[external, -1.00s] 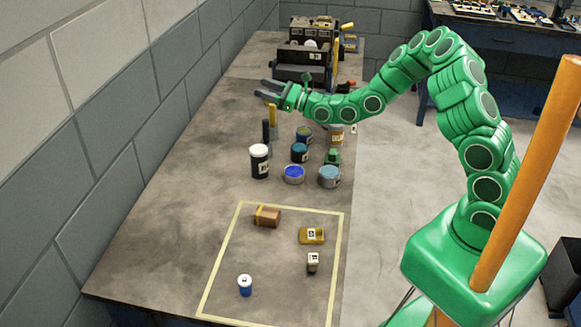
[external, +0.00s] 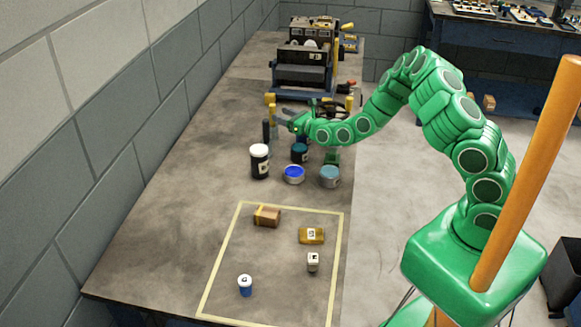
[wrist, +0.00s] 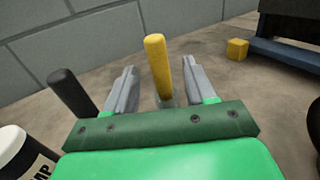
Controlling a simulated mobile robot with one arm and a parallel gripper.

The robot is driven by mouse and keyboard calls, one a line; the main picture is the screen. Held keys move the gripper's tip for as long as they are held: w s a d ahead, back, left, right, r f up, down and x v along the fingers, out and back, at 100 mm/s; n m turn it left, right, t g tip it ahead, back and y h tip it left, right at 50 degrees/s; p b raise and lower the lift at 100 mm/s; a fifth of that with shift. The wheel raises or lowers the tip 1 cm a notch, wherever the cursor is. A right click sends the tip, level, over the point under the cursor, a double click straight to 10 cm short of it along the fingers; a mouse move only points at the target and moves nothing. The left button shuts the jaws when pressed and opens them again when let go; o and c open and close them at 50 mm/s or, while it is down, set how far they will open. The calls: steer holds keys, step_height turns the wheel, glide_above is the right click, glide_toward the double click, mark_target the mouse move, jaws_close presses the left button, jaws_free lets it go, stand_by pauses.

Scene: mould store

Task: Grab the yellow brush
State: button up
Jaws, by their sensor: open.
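The yellow brush (external: 272,114) stands upright on the bench, beside a darker brush (external: 266,131). My gripper (external: 284,119) is low over the bench, just right of the yellow brush in the external view. In the wrist view, the yellow handle (wrist: 156,62) rises between the two open fingers of my gripper (wrist: 147,74), closer to the right finger. The fingers are apart and not closed on it. The lower end of the brush is mostly hidden. The dark handle (wrist: 72,92) is outside the left finger.
A black jar with a white lid (external: 259,161) and several paint tins (external: 293,174) stand close in front. A machine (external: 303,68) stands behind, with a yellow block (wrist: 237,49) near it. A yellow-outlined area (external: 210,285) with several small items lies nearer the camera.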

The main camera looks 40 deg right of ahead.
mark_target(273, 111)
steer(key=shift+x, duration=2.55)
steer(key=shift+a+r, duration=0.1)
steer(key=shift+r, duration=0.05)
jaws_close()
